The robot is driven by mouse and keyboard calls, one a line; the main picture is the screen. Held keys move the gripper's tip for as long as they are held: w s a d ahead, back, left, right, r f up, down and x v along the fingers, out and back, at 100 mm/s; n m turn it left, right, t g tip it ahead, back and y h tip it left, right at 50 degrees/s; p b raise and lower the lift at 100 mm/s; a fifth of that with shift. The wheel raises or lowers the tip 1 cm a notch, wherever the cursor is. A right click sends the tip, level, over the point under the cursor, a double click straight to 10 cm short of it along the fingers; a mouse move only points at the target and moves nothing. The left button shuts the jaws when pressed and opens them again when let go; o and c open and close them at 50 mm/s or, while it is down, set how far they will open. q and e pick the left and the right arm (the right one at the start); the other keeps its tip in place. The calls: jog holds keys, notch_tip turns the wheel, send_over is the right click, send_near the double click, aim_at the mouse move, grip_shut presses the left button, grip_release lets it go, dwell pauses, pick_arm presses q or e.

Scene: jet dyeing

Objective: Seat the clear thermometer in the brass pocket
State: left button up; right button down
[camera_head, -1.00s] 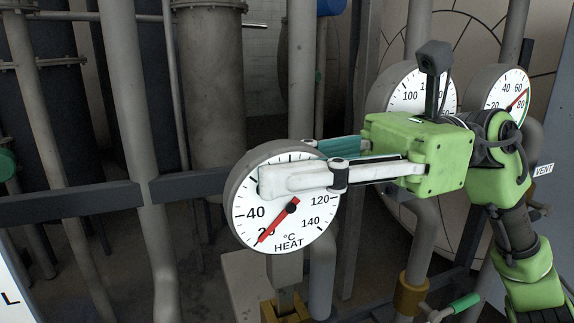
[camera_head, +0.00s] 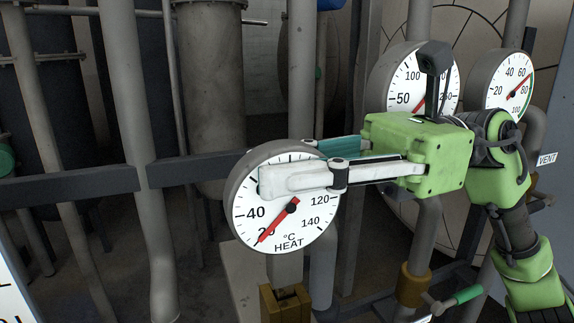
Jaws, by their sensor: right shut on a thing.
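The thermometer (camera_head: 268,222) is a round grey-rimmed dial with a white face marked °C HEAT and a red pointer near 20. My right gripper (camera_head: 290,165) is shut on its upper part, one pale finger crossing the face and the other behind the rim. A grey stem (camera_head: 284,268) hangs below the dial, roughly upright. The brass pocket (camera_head: 286,305) is at the bottom edge, directly below the stem in the picture. The stem's lower end meets the pocket's top in the picture; I cannot tell whether it is inside. My left gripper is out of view.
Two other dials, one (camera_head: 400,95) partly behind my right gripper and one (camera_head: 513,88) farther right, stand on pipes. A green-handled valve (camera_head: 466,296) is at lower right. A dark horizontal bar (camera_head: 70,185) and vertical pipes (camera_head: 130,120) fill the left.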

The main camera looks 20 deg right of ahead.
jog(key=shift+f+b, duration=0.7)
jog(key=shift+f, duration=0.1)
jog(key=c, duration=1.8)
grip_release()
jog(key=shift+d, duration=0.1)
jog(key=d, duration=1.2)
jog(key=shift+w, duration=0.2)
